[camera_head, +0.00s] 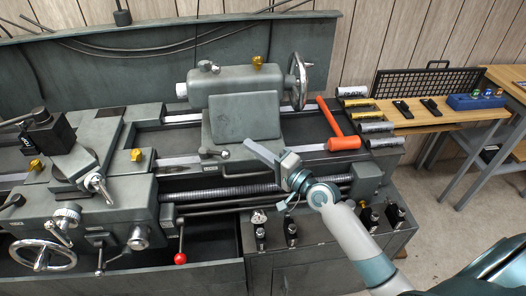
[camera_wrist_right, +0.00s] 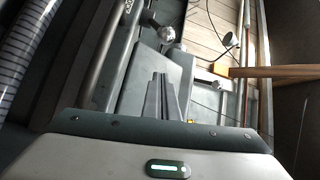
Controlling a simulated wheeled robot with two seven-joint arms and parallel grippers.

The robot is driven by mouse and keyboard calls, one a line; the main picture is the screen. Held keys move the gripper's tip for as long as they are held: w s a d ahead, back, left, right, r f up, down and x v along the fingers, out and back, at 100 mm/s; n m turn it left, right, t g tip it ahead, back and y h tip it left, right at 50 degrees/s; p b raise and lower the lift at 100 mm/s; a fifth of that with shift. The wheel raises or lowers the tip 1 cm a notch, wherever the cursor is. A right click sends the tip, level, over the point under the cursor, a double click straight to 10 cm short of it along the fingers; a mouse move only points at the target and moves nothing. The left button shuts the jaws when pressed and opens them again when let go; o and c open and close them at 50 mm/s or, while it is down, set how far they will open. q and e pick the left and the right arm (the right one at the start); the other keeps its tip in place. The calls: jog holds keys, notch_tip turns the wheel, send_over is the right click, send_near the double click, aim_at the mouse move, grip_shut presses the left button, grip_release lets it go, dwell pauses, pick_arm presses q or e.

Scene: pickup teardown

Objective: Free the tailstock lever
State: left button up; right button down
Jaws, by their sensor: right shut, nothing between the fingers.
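The grey-green tailstock (camera_head: 238,88) stands on the lathe bed, with a handwheel (camera_head: 299,80) at its right end. A small dark lever (camera_head: 213,153) shows at the foot of its front, above a small label plate (camera_head: 210,168). My right gripper (camera_head: 248,146) is shut and empty, just right of the lever and in front of the tailstock base. The head view shows no clear contact with it. In the right wrist view the closed fingers (camera_wrist_right: 160,84) point at grey machine parts. A shiny knob (camera_wrist_right: 167,34) lies beyond them; I cannot tell whether it is the lever's. My left gripper is out of view.
An orange mallet (camera_head: 344,143) lies on the bed right of the tailstock. The leadscrew (camera_head: 240,189) runs below my right gripper. A red-knobbed lever (camera_head: 180,257) hangs at the front. Several cylinders (camera_head: 374,127) lie at the bed's right end, beside a wooden bench (camera_head: 440,115).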

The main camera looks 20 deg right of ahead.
aim_at(214, 153)
jog(key=p+x, duration=0.1)
jog(key=x, duration=0.3)
jog(key=shift+a, duration=0.3)
jog(key=shift+s+a+f+p, duration=0.2)
jog(key=shift+s+a+p, duration=0.2)
jog(key=shift+s+a, duration=0.2)
jog(key=shift+s+a+f+p, duration=0.25)
jog(key=shift+s+a+p, duration=0.15)
jog(key=shift+s+a, duration=0.2)
